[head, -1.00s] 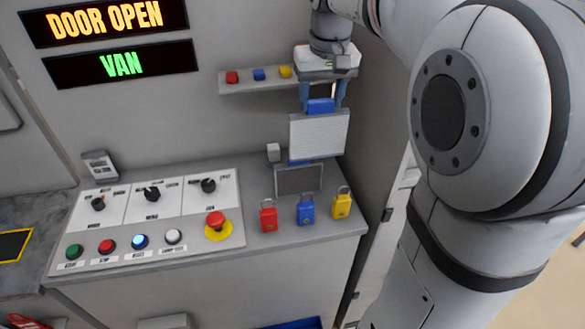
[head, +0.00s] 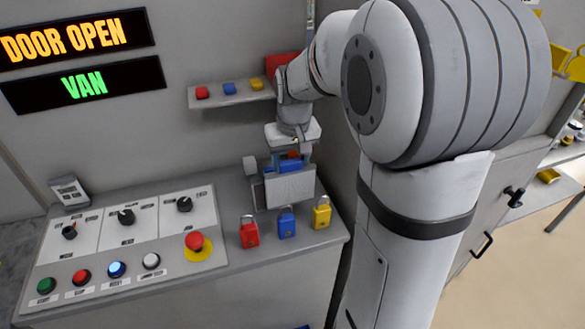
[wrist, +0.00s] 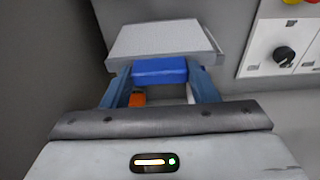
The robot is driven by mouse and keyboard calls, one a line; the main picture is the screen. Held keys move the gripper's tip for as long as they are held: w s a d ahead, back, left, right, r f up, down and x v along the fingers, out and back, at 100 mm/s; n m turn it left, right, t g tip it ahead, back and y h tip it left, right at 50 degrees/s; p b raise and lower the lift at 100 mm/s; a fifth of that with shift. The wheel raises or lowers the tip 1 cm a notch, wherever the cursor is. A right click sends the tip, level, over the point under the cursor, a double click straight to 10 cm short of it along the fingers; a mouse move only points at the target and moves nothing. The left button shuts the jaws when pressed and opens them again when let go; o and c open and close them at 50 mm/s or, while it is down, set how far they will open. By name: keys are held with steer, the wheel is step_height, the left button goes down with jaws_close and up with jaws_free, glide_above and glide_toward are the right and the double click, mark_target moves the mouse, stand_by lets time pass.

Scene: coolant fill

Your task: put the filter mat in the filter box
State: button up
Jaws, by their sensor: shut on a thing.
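The filter mat (head: 290,188) is a pale grey ribbed panel with a blue grip block (wrist: 160,70). My gripper (wrist: 159,82) is shut on that block; in the head view it hangs over the back right of the console top with the panel below its fingers. A dark-edged frame (head: 258,196), which looks like the filter box, shows just left of the mat. The mat hides most of it, so I cannot tell whether the mat is in it or in front of it. A small orange part (wrist: 137,99) shows between my fingers.
Red (head: 249,232), blue (head: 287,223) and yellow (head: 321,213) padlocks stand on the console's front right edge, close to the mat. A small shelf (head: 232,96) is on the wall above. A control panel (head: 125,240) with knobs and buttons lies left.

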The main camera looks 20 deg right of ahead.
mark_target(290, 183)
steer(key=shift+f, duration=1.7)
steer(key=shift+f, duration=0.15)
steer(key=o, duration=1.2)
